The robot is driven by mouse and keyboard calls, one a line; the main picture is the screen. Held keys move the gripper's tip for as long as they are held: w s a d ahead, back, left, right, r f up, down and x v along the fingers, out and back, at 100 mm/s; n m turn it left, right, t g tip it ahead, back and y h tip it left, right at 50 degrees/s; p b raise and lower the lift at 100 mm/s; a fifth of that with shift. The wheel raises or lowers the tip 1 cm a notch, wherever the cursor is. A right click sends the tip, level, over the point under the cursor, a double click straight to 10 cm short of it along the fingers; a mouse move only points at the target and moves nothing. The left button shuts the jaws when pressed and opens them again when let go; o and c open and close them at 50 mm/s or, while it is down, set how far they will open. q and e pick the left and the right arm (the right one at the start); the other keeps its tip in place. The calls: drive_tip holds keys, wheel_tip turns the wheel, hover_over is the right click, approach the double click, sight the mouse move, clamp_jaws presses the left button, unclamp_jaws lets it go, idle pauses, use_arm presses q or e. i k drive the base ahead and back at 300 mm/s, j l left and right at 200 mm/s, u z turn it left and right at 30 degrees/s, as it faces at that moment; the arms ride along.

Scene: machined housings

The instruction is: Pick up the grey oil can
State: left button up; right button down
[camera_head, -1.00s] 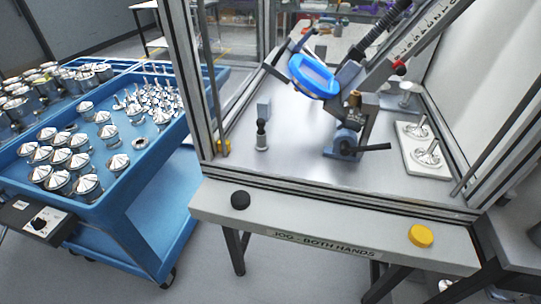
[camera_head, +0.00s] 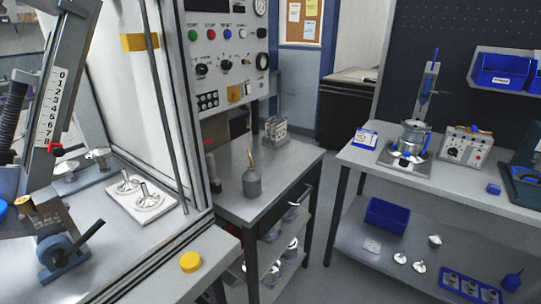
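The grey oil can (camera_head: 252,180) stands upright on the top of a small grey side table (camera_head: 285,171), near the middle of the head view. It has a rounded grey body and a thin brass-coloured spout pointing up. Nothing touches it. Neither of my grippers shows in this view.
The machine enclosure with a yellow button (camera_head: 190,262) is on the left, close to the side table. A control panel (camera_head: 226,60) rises behind the table. A metal rack (camera_head: 275,131) stands at its back. A workbench (camera_head: 470,182) is on the right, with floor between.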

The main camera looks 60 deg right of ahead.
sight(251, 179)
drive_tip(key=k+z, duration=0.1)
drive_tip(key=z, duration=1.4)
